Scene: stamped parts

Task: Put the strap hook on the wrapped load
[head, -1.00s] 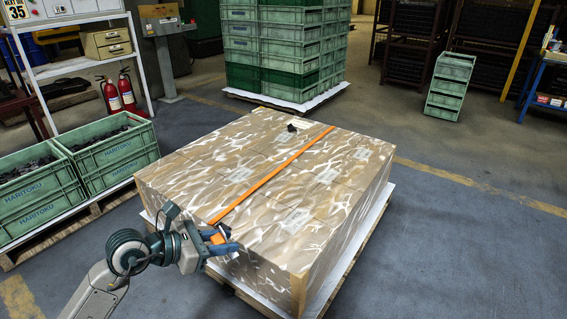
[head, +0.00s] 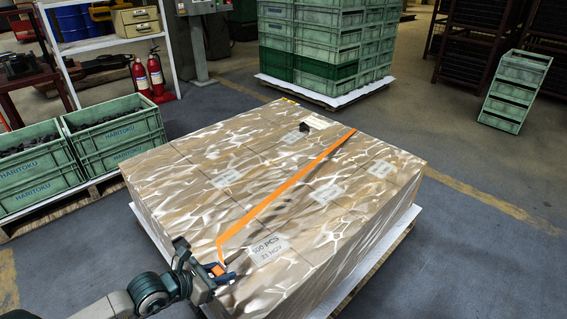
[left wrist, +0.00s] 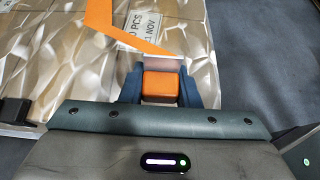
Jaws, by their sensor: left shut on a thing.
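The wrapped load (head: 290,190) is a wide block of cartons under shiny clear film, filling the middle of the head view. An orange strap (head: 285,188) runs across its top from the far edge to the near left edge and bends down there. My left gripper (head: 224,277) is at the near left edge of the load, shut on the strap hook (left wrist: 161,85), an orange block with a grey metal plate, between the blue fingers in the left wrist view. The strap's end reaches towards the hook. Whether the hook touches the load, I cannot tell. My right gripper is out of view.
The load stands on a white sheet on a pallet (head: 385,262). Green crates (head: 115,130) of dark parts stand at left, with fire extinguishers (head: 148,75) and a shelf behind. Stacked green crates (head: 310,50) stand at the back.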

